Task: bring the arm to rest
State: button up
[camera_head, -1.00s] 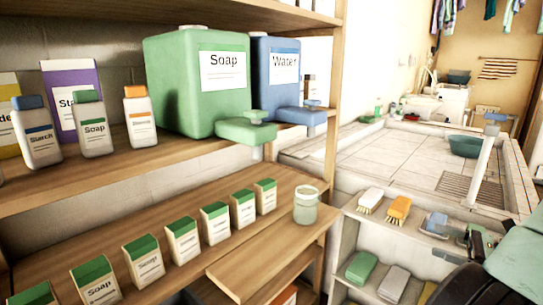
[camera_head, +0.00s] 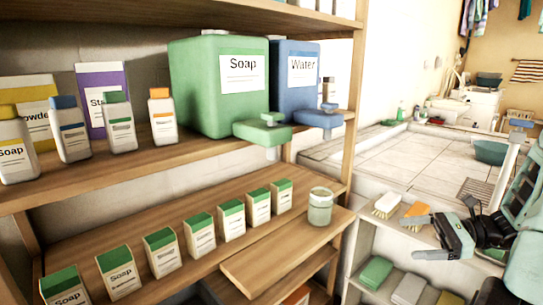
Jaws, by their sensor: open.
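My gripper (camera_head: 416,237) is at the right of the head view, with its fingers pointing left. Its jaws are open, and I see nothing held between them. It shows in front of the small shelf unit below the tiled basin, and its upper finger partly covers the orange brush (camera_head: 417,208). My green arm comes in from the right edge.
A wooden shelf (camera_head: 100,172) on the left holds a green soap dispenser (camera_head: 215,98), a blue water dispenser (camera_head: 292,85) and several bottles. Below stand several soap boxes and a glass jar (camera_head: 320,208). A white brush (camera_head: 386,206) lies near my gripper.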

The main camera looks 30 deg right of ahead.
jog(key=w+a+r+n+g+h+p, duration=0.1)
jog(key=a+r+n+g+h, duration=0.15)
jog(key=a+n+g, duration=0.8)
jog(key=w+a+r+n+g+h+p, duration=0.1)
jog(key=w+a+r+n+g, duration=0.3)
jog(key=a, duration=1.1)
jog(key=s+a+r+n+t+h+p, duration=0.1)
jog(key=s+a+r+n+t+h, duration=0.1)
jog(key=s+a+n+h, duration=0.2)
jog(key=s+a+r+n+t+h+p, duration=0.1)
jog(key=s+a+n+h, duration=0.3)
jog(key=s+a+n, duration=0.6)
jog(key=a+r+n+t, duration=0.1)
jog(key=a+n, duration=0.2)
jog(key=shift+r+n+t, duration=0.15)
jog(key=shift+n+t, duration=0.2)
